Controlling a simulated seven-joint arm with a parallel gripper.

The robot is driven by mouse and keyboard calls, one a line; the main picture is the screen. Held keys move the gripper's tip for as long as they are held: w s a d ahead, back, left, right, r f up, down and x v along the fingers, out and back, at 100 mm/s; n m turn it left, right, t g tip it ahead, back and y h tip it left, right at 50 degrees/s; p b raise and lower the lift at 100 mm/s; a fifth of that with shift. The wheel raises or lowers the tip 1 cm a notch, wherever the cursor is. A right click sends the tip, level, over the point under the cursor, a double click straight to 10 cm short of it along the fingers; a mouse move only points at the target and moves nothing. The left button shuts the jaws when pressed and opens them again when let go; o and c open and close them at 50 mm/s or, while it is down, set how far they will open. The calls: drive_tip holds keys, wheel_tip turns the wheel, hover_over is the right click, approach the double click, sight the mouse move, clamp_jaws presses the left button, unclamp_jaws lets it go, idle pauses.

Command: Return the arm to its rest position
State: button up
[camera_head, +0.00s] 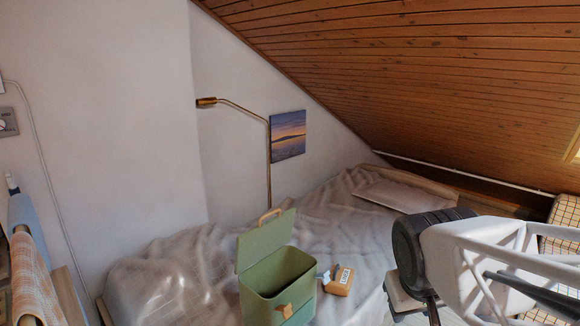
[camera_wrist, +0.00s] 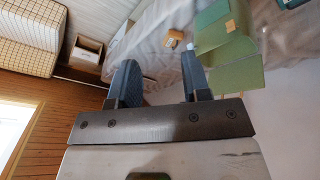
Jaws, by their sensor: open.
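My gripper (camera_wrist: 159,60) is open, with its two dark fingers spread apart and nothing between them in the wrist view. My white arm link and its black joint fill the lower right of the head view, to the right of the green box. Only part of my gripper's end may show there, near the bottom edge. The green box (camera_head: 262,309) stands on the bed with its lid (camera_head: 264,243) raised. It also shows beyond the right finger in the wrist view (camera_wrist: 236,78).
A small orange-brown carton (camera_head: 339,283) with a white label lies beside the green box on the bed (camera_head: 190,262). A brass lamp (camera_head: 268,165) and a picture (camera_head: 288,136) are at the wall. The sloped wooden ceiling (camera_head: 430,75) hangs over the right side.

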drive_tip(key=s+a+f+m+g+y, duration=0.1)
drive_tip(key=s, duration=0.5)
drive_tip(key=shift+a, duration=0.35)
drive_tip(key=shift+c, duration=0.2)
idle(1.4)
